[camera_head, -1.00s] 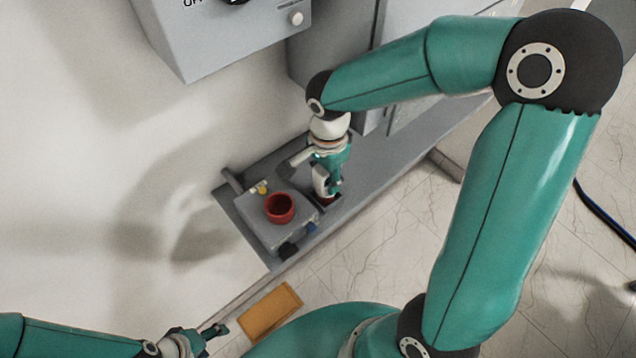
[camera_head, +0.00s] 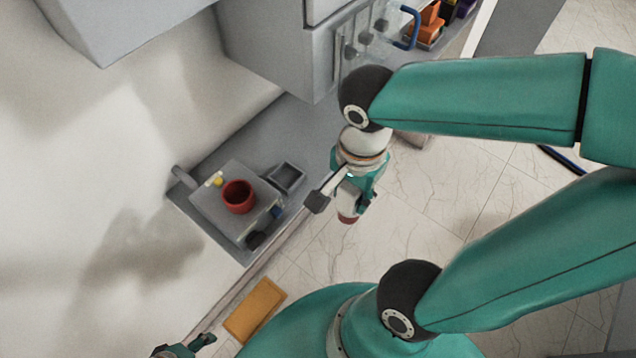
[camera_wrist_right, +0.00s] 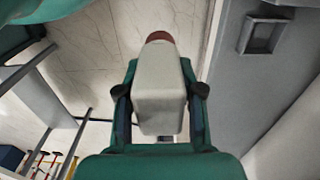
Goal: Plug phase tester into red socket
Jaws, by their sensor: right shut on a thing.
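The red socket (camera_head: 238,196) is a round, open-topped red cup on a grey box on the ledge at left centre of the head view. My right gripper (camera_head: 354,200) is shut on the phase tester, to the right of the socket and apart from it, over the floor beyond the ledge edge. The phase tester (camera_wrist_right: 160,95) is a pale grey block with a reddish round end, held between both fingers in the right wrist view. Its red end (camera_head: 347,219) points down in the head view. My left gripper (camera_head: 203,341) is at the bottom edge, partly cut off; its jaws are unclear.
An empty grey square holder (camera_head: 286,177) sits on the ledge (camera_head: 300,130) beside the socket box (camera_head: 207,200). Grey cabinets (camera_head: 268,45) hang above the ledge. An orange-brown board (camera_head: 254,310) lies below it. Shelves with orange bins (camera_head: 428,25) stand at the back right.

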